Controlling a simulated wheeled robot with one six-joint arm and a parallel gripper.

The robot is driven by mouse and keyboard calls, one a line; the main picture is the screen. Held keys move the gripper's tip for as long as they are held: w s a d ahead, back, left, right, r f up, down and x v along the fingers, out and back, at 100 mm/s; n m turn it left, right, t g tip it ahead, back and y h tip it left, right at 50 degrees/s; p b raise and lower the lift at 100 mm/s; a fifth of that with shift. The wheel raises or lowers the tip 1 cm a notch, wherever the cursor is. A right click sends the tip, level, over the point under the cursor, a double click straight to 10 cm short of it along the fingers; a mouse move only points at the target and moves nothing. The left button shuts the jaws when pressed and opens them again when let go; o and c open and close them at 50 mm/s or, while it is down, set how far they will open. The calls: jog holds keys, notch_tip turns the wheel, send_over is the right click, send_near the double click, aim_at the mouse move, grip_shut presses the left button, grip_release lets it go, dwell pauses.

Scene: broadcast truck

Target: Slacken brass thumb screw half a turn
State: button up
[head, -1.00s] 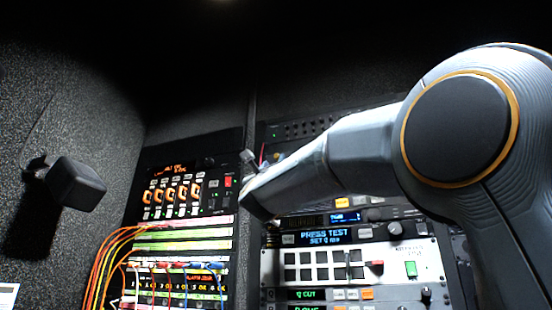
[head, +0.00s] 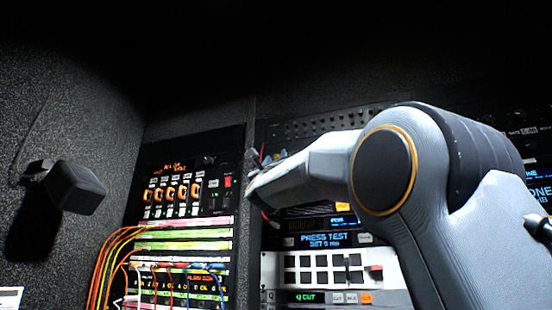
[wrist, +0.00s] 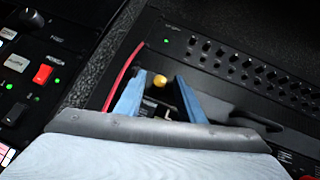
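The brass thumb screw (wrist: 160,81) shows in the wrist view as a small round yellow head on the dark rack panel. My gripper (wrist: 161,76) has two blue fingers, one on each side of the screw's head in the picture. The fingers are apart, with a gap on both sides of the head, and nothing is held. I cannot tell how far the tips are from the panel. In the head view my arm's end hides the screw, and the fingers are hard to make out.
A red cable (wrist: 122,74) runs close to the left finger. A row of black knobs (wrist: 247,62) lies to the right. A red switch (wrist: 42,73) is on the left panel. Orange patch cables (head: 103,260) hang lower left, and a black box (head: 76,187) juts from the left wall.

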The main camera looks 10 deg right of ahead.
grip_shut()
jog(key=shift+n+y+b, duration=0.6)
jog(key=shift+y+b, duration=0.1)
